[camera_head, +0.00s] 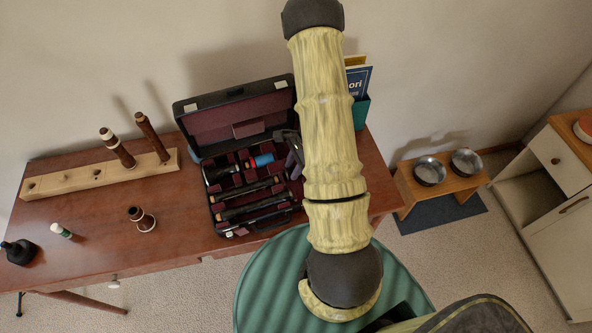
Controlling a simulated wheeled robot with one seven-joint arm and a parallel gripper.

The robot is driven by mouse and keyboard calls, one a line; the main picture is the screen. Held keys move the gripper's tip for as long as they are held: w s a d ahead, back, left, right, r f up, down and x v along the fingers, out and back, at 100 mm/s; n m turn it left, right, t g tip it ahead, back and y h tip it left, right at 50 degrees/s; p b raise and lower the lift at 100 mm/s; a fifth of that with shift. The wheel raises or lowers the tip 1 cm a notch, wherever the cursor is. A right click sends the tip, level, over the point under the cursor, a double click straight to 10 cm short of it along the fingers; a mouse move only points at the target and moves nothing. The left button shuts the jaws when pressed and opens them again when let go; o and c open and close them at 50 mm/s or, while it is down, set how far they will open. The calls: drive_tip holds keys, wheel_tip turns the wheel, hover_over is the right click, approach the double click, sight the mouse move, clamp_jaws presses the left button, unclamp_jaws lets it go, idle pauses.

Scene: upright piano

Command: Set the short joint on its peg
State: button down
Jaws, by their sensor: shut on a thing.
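A pale wooden peg board (70,182) lies at the left on the desk. A thick reddish-brown joint with white rings (118,149) and a slimmer brown joint (152,137) stand on it; the places to their left are bare. My gripper (291,147) is at the right side of the open instrument case (217,225), partly behind my arm. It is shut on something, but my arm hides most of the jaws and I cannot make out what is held. I cannot tell which piece is the short joint.
Black joints (252,208) and a blue-and-red item (264,160) lie in the case. A brown bell-shaped piece (141,219), a small green-and-white bottle (61,230) and a dark bottle (20,252) stand on the desk (100,245). A green round stool (262,285) is in front.

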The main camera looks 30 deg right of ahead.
drive_tip(key=shift+s+a+f+g, duration=0.3)
drive_tip(key=shift+s+a+f, duration=0.2)
drive_tip(key=shift+a+f, duration=0.05)
wheel_tip(320, 180, up, 10)
drive_tip(key=shift+w+d+f+p, duration=0.15)
drive_tip(key=shift+w+f+p, duration=0.1)
drive_tip(key=shift+w+p, duration=0.05)
drive_tip(key=shift+w, duration=0.15)
